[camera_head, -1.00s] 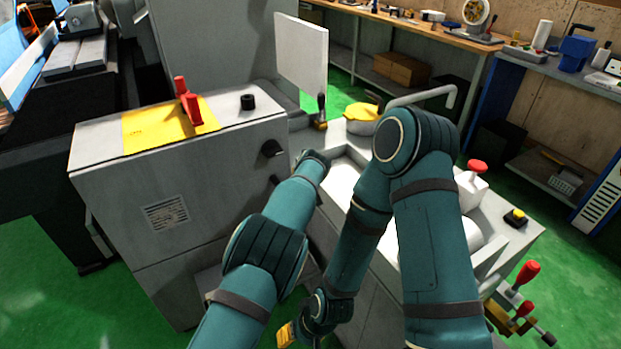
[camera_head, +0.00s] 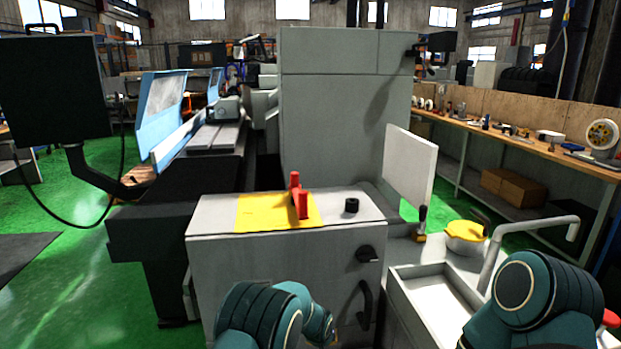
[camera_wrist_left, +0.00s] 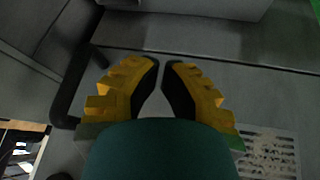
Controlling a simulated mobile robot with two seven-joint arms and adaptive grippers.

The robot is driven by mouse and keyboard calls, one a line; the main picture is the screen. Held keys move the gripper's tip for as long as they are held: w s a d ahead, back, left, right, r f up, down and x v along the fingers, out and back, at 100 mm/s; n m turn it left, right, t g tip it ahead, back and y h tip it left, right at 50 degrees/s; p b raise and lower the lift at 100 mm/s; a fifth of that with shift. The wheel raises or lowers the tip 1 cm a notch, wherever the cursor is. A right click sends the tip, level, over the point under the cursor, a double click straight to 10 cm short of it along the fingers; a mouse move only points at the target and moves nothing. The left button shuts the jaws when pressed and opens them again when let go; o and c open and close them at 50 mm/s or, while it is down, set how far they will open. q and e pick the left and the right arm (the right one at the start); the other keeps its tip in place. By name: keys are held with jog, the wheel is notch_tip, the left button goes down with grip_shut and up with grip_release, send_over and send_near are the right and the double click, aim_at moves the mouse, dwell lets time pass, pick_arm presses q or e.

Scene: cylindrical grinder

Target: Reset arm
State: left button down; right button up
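In the head view my left arm (camera_head: 268,316) shows at the bottom middle, in front of the grey cabinet; its gripper is out of that view. My right arm (camera_head: 540,300) shows as a bent teal joint at the lower right, and its gripper is hidden. In the left wrist view my left gripper (camera_wrist_left: 161,64) has yellow fingers with black pads. Its fingertips are nearly together, with nothing seen between them. It faces a grey panel, with a black handle (camera_wrist_left: 70,95) to its left and a vent grille (camera_wrist_left: 268,150) at the lower right.
The grey cabinet (camera_head: 290,270) has a red lever (camera_head: 298,197) on a yellow plate and a black handle in front. A grey tray (camera_head: 435,300), a yellow-topped pot (camera_head: 465,236) and a bent pipe (camera_head: 520,230) stand near my right arm. Green floor is open at left.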

pick_arm(q)
jog(key=s+a+f+n+g, duration=0.1)
jog(key=s+a+f, duration=0.3)
jog(key=s+a, duration=0.35)
jog(key=s+a+g+h, duration=0.1)
jog(key=s+a, duration=0.2)
jog(key=s, duration=1)
jog(key=s+a+r+n+g+h, duration=0.1)
jog(key=s+a, duration=0.2)
jog(key=s, duration=1)
jog(key=shift+s+a+r+g, duration=0.2)
jog(key=shift+s+a+g, duration=0.05)
jog(key=shift+s+g, duration=0.15)
